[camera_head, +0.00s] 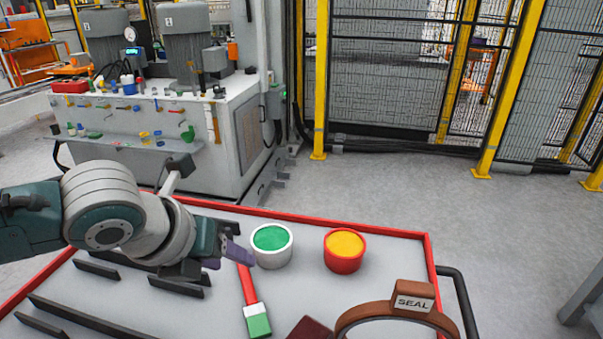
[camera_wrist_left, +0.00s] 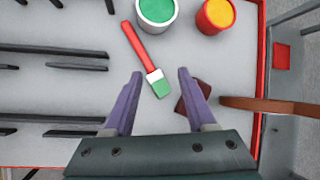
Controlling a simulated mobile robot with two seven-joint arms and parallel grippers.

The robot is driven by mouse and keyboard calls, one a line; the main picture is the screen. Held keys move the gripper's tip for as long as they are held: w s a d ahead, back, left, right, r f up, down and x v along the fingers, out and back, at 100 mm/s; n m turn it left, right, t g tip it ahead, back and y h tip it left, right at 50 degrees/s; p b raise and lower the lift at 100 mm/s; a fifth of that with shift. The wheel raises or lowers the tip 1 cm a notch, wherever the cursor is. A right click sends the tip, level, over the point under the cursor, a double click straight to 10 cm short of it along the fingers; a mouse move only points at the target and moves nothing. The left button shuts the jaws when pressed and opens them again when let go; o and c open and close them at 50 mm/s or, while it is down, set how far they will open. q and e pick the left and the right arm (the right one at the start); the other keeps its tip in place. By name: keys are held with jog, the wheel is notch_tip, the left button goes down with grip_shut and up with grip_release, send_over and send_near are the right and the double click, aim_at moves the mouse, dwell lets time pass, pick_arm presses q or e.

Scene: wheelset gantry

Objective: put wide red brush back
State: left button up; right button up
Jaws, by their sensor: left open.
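The red brush (camera_head: 249,290), with a red handle, a white band and green bristles, lies on the grey tray top (camera_head: 400,255). Its handle points up towards the green paint pot, and its bristles are at the near end. My left gripper (camera_head: 225,258) is above the tray beside the handle, apart from the brush. In the left wrist view its purple fingers (camera_wrist_left: 160,73) are wide open and empty, with the brush's bristle end (camera_wrist_left: 161,86) showing between the fingertips. Dark slotted bars (camera_head: 90,318) lie at the tray's left. My right gripper is not in view.
A white pot of green paint (camera_head: 271,247) and a red pot of yellow paint (camera_head: 344,251) stand at the back. A brown ring with a SEAL label (camera_head: 414,302) and a dark red piece (camera_head: 312,328) are at the right. A red rim (camera_head: 330,224) edges the tray.

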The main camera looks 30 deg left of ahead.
pick_arm(q)
jog(key=p+v, duration=0.1)
jog(key=v, duration=0.5)
jog(key=s+d+r+n+g, duration=0.1)
jog(key=s+d+n, duration=0.2)
jog(key=s+n, duration=0.5)
jog(key=s+d+r+n+g, duration=0.1)
jog(key=s+d+n, duration=0.3)
jog(key=n, duration=1.7)
jog(key=s+g, duration=0.1)
jog(key=s, duration=0.2)
jog(key=shift+s+d, duration=0.35)
notch_tip(320, 180, up, 33)
jog(key=p, duration=3.3)
jog(key=shift+r, duration=0.15)
